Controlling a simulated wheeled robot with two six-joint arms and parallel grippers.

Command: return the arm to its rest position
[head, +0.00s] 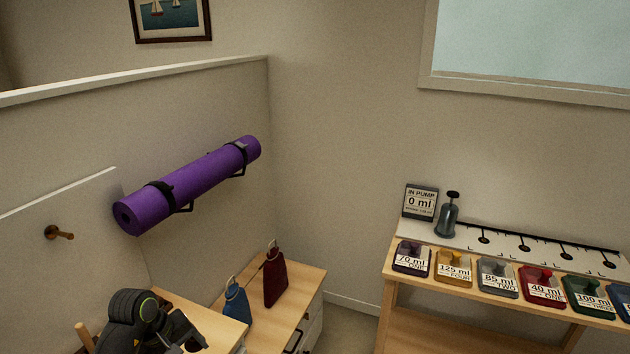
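Part of my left arm, dark with a green ring, shows at the bottom left of the head view. My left gripper (184,335) is at its end, low in the picture, in front of a light wooden surface. It is small and dark, and I cannot tell whether its fingers are open or shut, or whether it holds anything. My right arm and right gripper are out of view.
Blue (236,304) and dark red (275,277) bottle-shaped items stand on a wooden cabinet (306,285). A purple rolled mat (190,187) hangs on the partition, near a wall peg (58,233). A wooden bench (392,270) at right carries a pump (447,217) and several labelled trays.

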